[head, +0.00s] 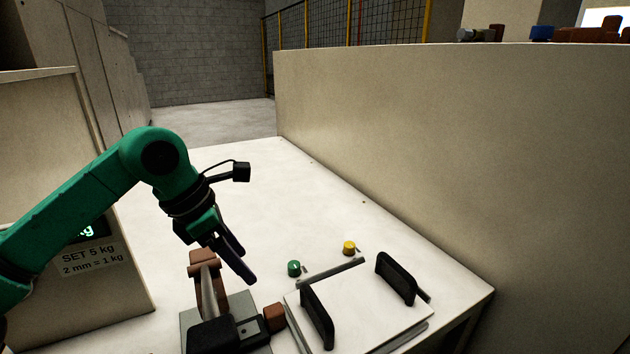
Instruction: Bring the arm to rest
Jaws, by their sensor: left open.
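My left arm is green and comes in from the left. Its left gripper (238,262) has dark fingers pointing down and to the right, open, with nothing seen between them. It hangs just to the right of the brown upright piece with a grey bar (207,287); I cannot tell whether they touch. My right gripper is not in view.
On the white table (250,180) are a grey base with a black block (226,334), a green knob (294,268), a yellow knob (349,247) and a white plate (360,312) with two black handles. A cream wall (450,150) stands right. The table's back is clear.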

